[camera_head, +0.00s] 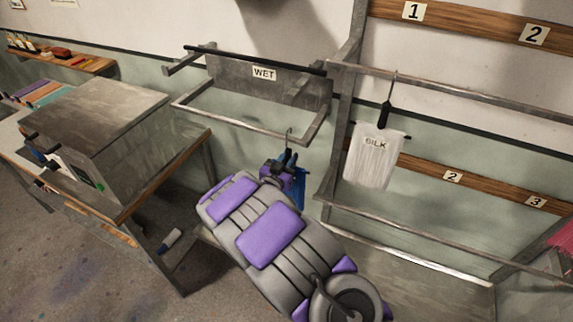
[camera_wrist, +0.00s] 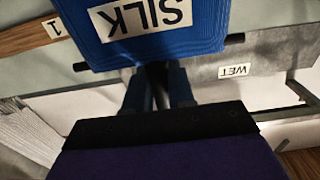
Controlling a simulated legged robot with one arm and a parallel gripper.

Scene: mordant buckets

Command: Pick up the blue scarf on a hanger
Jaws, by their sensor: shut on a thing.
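The blue scarf (camera_wrist: 150,32) fills the top of the wrist view, with a white SILK label upside down on it. Its dark hanger bar (camera_wrist: 236,38) sticks out at the right. My gripper (camera_wrist: 160,84) is shut on the dark handle of the hanger. In the head view my gripper (camera_head: 283,168) is below the front bar of the WET rack. A strip of the blue scarf (camera_head: 299,190) shows beside it; the rest is hidden behind my arm. The hanger's hook (camera_head: 289,132) overlaps the front bar; I cannot tell whether it rests on it.
The WET rack (camera_head: 190,109) is a metal frame on the wall. To its right, a white SILK scarf (camera_head: 374,165) hangs from the rail (camera_head: 460,90) of a taller rack. A table with a grey box (camera_head: 100,120) stands at the left.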

